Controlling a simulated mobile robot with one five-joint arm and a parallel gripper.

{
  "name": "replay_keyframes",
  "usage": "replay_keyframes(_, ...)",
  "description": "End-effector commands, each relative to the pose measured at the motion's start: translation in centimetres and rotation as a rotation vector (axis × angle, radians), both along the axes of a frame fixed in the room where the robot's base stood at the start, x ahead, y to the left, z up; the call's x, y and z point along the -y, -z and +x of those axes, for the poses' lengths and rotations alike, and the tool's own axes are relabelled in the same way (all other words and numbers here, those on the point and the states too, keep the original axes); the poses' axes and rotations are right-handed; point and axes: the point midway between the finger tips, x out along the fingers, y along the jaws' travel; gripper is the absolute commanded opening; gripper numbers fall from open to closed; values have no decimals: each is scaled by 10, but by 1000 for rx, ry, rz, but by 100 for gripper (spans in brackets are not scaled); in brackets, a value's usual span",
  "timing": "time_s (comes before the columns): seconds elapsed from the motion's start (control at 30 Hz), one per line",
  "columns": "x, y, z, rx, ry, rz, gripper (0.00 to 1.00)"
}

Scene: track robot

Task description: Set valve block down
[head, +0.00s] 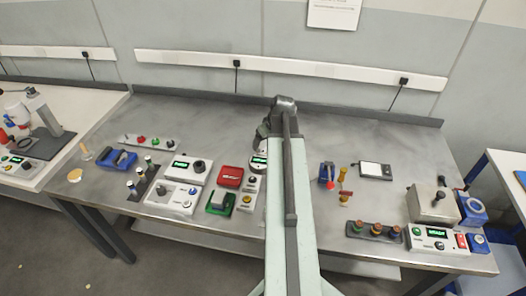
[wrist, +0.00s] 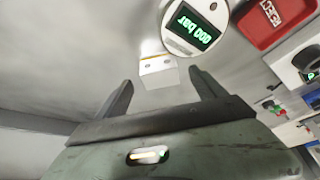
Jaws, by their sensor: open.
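A pale block (wrist: 158,70) with small dark holes and a thin yellow line, which looks to be the valve block, sits beside a round gauge (wrist: 194,25) with a green "000 bar" readout in the wrist view. I cannot tell whether the block touches the gauge. My gripper (wrist: 163,88) is open, its two fingers apart, with the block's near end at the gap between the tips. In the head view the gauge (head: 258,161) shows just left of my arm. My gripper (head: 264,136) is partly hidden there, and I cannot make out the block.
A red REJECT tray (head: 230,177) stands left of the gauge, and a green tray (head: 217,209) holding a grey block (head: 219,200) is in front of it. Control boxes crowd the bench's front left. A blue holder (head: 326,173) is right of my arm. The bench's back is mostly clear.

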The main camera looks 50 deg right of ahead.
Motion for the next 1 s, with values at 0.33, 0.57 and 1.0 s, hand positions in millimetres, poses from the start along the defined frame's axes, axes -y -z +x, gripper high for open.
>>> replay_keyframes(0.33, 5, 46, 20, 0, -1, -1, 80)
replay_keyframes(0.57, 5, 43, 20, 0, 0, 0, 63)
replay_keyframes(1.0, 5, 42, 20, 0, 0, 0, 0)
